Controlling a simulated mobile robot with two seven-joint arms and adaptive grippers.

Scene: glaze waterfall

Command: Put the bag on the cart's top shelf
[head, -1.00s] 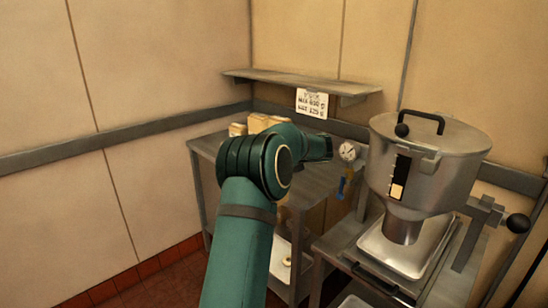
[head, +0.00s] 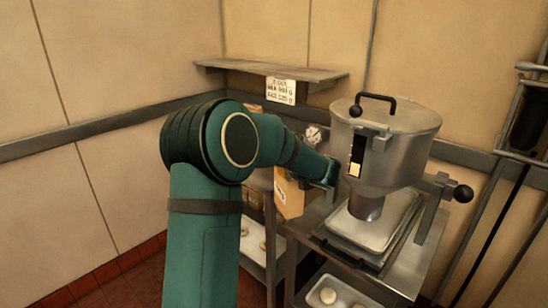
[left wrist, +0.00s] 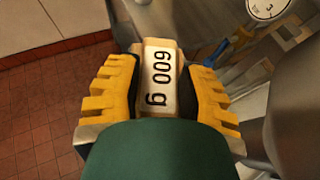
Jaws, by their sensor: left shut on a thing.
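My left gripper (head: 322,178) is beside the steel hopper machine, mostly seen from behind. In the left wrist view its yellow ribbed fingers (left wrist: 160,88) are shut on both sides of a tan bag (left wrist: 160,72) with a white "600 g" label. In the head view the held bag (head: 288,197) hangs below and left of the gripper, clear of the floor, partly hidden by my arm. I cannot tell for certain which furniture is the cart. My right gripper is not in view.
The hopper machine (head: 386,140) stands over a steel tray (head: 375,233), with a black knob sticking out right. A lower tray (head: 335,294) holds round pieces. A wall shelf (head: 270,68) and a labelled card (head: 281,90) are behind. A rack-like frame (head: 520,115) is far right.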

